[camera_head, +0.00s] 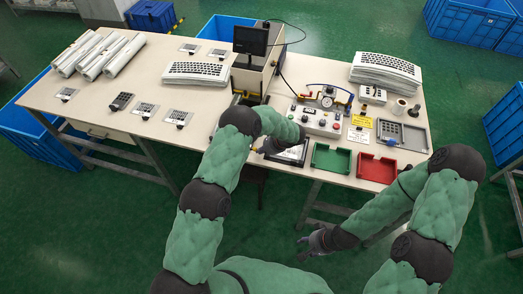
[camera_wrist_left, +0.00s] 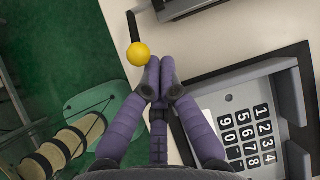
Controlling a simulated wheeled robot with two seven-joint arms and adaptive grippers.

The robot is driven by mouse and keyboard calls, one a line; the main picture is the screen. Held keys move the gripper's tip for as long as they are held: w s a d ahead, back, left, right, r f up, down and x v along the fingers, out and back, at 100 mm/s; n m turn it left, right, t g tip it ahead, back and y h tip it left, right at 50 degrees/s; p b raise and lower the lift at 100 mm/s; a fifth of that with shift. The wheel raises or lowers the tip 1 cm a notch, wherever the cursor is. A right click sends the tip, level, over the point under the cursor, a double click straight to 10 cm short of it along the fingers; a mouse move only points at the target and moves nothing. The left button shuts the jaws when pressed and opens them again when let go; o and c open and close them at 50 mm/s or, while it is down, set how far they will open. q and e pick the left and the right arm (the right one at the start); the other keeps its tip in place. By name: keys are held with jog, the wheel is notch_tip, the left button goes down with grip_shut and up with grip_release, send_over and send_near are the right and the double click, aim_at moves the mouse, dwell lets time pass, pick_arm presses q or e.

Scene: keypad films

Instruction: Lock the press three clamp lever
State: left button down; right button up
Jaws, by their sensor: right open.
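In the left wrist view, a clamp lever with a black arm and a yellow ball knob (camera_wrist_left: 138,53) stands at the table edge. My left gripper (camera_wrist_left: 160,62) has its purple fingers drawn together, with their tips just right of the knob. No gap shows between the tips; whether they touch the knob I cannot tell. My right gripper (camera_head: 312,243) is open and empty, below the table front.
A green tray (camera_head: 331,159) and a red tray (camera_head: 377,169) lie at the front right of the table. A control box (camera_head: 318,121), a gauge assembly and a monitor (camera_head: 250,40) stand behind. Keypad films lie on the left table, which has clear room.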

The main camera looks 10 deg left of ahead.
pick_arm(q)
jog(key=shift+r, duration=0.1)
jog(key=shift+a+r+h, duration=0.1)
jog(key=shift+r+h, duration=0.05)
jog(key=shift+h, duration=0.25)
